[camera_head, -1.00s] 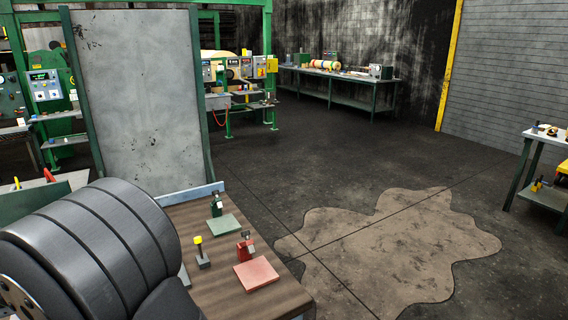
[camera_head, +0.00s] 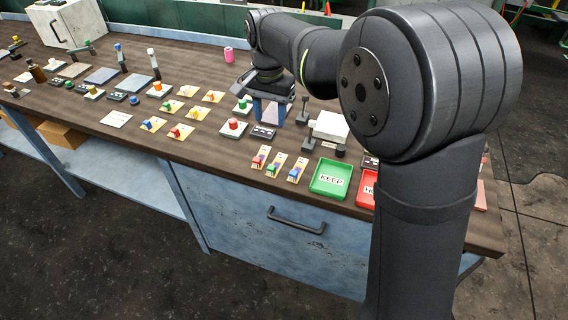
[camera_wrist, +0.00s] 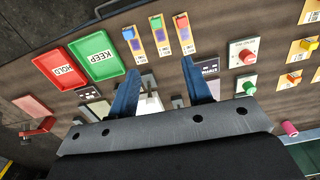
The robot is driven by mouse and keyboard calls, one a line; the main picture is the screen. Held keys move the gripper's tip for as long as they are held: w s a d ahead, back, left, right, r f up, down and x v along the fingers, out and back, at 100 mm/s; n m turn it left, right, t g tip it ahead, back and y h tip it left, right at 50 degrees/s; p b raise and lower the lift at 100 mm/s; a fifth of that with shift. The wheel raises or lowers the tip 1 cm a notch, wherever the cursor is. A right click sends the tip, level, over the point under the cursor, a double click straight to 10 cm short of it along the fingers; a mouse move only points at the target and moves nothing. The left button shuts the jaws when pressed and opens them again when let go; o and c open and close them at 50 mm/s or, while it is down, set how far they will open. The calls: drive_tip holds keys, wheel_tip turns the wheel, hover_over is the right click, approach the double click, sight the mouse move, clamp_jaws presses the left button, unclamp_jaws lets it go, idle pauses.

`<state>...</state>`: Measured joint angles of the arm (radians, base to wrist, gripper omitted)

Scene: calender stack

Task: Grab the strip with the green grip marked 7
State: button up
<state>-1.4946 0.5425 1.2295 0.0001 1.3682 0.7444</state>
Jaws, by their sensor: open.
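Three narrow strips lie side by side near the bench's front edge: a red-grip strip (camera_head: 259,160), a green-grip strip (camera_head: 275,167) and a blue-grip strip (camera_head: 297,171). The green-grip strip also shows at the top of the wrist view (camera_wrist: 158,39), between the blue-grip strip (camera_wrist: 134,44) and the red-grip strip (camera_wrist: 186,38). I cannot read a number on any of them. My gripper (camera_head: 270,118) is open, fingers pointing down, behind these strips. In the wrist view its blue fingers (camera_wrist: 163,76) are apart, with no strip between them.
A green KEEP tray (camera_head: 329,179) and a red HOLD tray (camera_head: 365,190) sit right of the strips. A white block (camera_head: 331,126) stands right of my gripper. A round red knob on a pale base (camera_head: 233,128) and several cards with coloured grips lie left.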

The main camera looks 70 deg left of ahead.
approach(272, 163)
drive_tip(key=shift+s+d+f, duration=0.2)
drive_tip(key=shift+d+f, duration=0.15)
drive_tip(key=shift+d, duration=0.3)
drive_tip(key=shift+s+d+f, duration=0.2)
drive_tip(key=shift+d+f, duration=0.1)
drive_tip(key=shift+d, duration=0.3)
drive_tip(key=f, duration=0.4)
drive_tip(key=shift+s+d, duration=0.2)
drive_tip(key=shift+d, duration=0.2)
drive_tip(key=shift+f, duration=0.65)
clamp_jaws()
drive_tip(key=shift+a+r, duration=0.1)
